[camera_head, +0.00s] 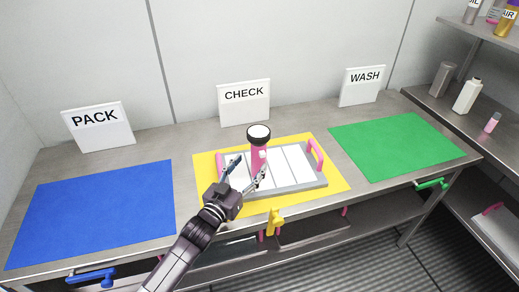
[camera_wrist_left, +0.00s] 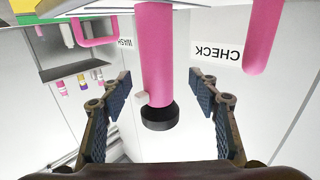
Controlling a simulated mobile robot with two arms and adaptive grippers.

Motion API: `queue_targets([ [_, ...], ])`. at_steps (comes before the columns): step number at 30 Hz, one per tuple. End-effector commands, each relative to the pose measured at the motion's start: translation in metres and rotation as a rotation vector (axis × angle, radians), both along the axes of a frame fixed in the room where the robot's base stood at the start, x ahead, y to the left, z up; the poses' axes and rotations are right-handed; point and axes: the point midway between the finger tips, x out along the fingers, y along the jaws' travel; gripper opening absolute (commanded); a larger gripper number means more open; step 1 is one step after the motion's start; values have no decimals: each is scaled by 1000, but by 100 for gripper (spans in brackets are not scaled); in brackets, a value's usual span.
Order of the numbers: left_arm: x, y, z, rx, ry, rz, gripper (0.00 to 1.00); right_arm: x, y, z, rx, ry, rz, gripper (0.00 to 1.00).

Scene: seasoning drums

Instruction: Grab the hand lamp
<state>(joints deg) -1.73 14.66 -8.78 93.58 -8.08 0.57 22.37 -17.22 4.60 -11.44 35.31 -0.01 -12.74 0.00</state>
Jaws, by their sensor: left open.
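The hand lamp (camera_head: 259,157) has a pink handle and a round black head with a white face on top. It appears upright at the white and grey tray (camera_head: 318,182), which has pink handles. My left gripper (camera_head: 249,167) is open, with its fingers on either side of the lamp's handle in the head view. In the left wrist view the pink lamp (camera_wrist_left: 155,55) and its dark head lie between the two open fingers (camera_wrist_left: 160,82), with gaps on both sides. My right gripper is not in view.
The tray sits on a yellow mat (camera_head: 203,168) below the CHECK sign (camera_head: 244,104). A blue mat (camera_head: 95,210) at left and a green mat (camera_head: 400,145) at right are bare. Coloured clamp-like handles (camera_head: 273,222) stick out at the table's front edge. Shelves (camera_head: 440,104) with bottles stand at right.

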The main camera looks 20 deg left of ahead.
Motion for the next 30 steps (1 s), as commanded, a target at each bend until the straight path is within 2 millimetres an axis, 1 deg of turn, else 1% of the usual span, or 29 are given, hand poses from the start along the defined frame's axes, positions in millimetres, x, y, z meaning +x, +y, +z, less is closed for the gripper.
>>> queue_targets([
  [1, 5, -1, 3, 0, -2, 0, 56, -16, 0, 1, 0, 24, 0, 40],
  [2, 8, -2, 3, 0, -1, 0, 56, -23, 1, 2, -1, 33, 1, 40],
  [3, 12, -4, 5, 0, -1, 0, 56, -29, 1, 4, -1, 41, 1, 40],
  [5, 20, -6, 7, 0, -1, 0, 56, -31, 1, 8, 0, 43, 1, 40],
  [7, 30, -9, 9, -1, 0, 0, 56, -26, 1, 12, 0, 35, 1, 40],
  [9, 38, -11, 7, 0, 1, 1, 56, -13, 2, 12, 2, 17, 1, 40],
  [12, 47, -12, 6, 0, 1, 0, 56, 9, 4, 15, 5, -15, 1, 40],
  [15, 51, -13, 6, 0, 0, 0, 56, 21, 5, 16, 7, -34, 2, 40],
  [18, 52, -13, 6, 0, 0, 0, 56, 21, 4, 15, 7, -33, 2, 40],
  [22, 52, -13, 5, 0, 1, 0, 56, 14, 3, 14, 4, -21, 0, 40],
  [27, 52, -13, 5, 0, 1, 0, 37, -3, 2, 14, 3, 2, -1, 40],
  [30, 51, -13, 5, 0, 1, 0, 26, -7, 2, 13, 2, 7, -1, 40],
])
